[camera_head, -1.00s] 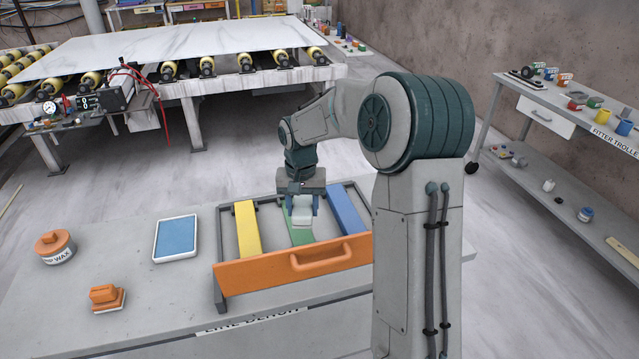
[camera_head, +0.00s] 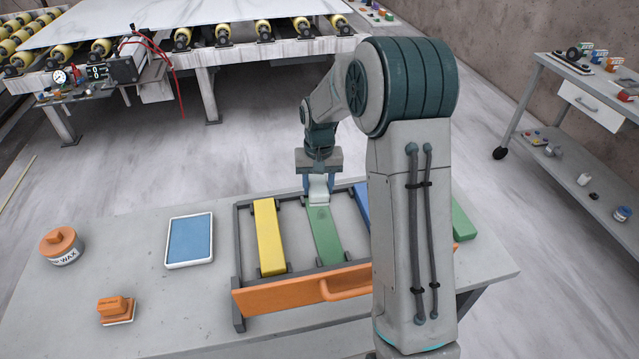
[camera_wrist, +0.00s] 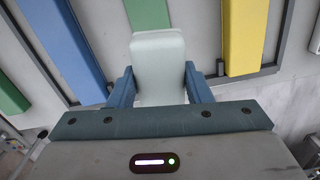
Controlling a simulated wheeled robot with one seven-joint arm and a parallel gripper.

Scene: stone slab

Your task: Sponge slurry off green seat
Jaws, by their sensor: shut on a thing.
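My gripper (camera_head: 319,184) is shut on a pale, whitish sponge (camera_head: 318,192) and points down at the far end of the green seat (camera_head: 326,240). The green seat is a long bar in the frame, between a yellow bar (camera_head: 268,235) and a blue bar (camera_head: 362,197). In the wrist view the sponge (camera_wrist: 158,65) sits between the blue fingers, with the green seat (camera_wrist: 147,14) beyond it. I cannot tell whether the sponge touches the seat. I cannot clearly make out slurry; the sponge hides the seat's far end.
The frame has an orange front (camera_head: 290,298) with a handle. My arm hides its right part; another green bar (camera_head: 462,220) shows beyond. A blue pad in a white tray (camera_head: 190,240), a wax tub (camera_head: 60,247) and an orange-handled block (camera_head: 115,309) stand left on the bench.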

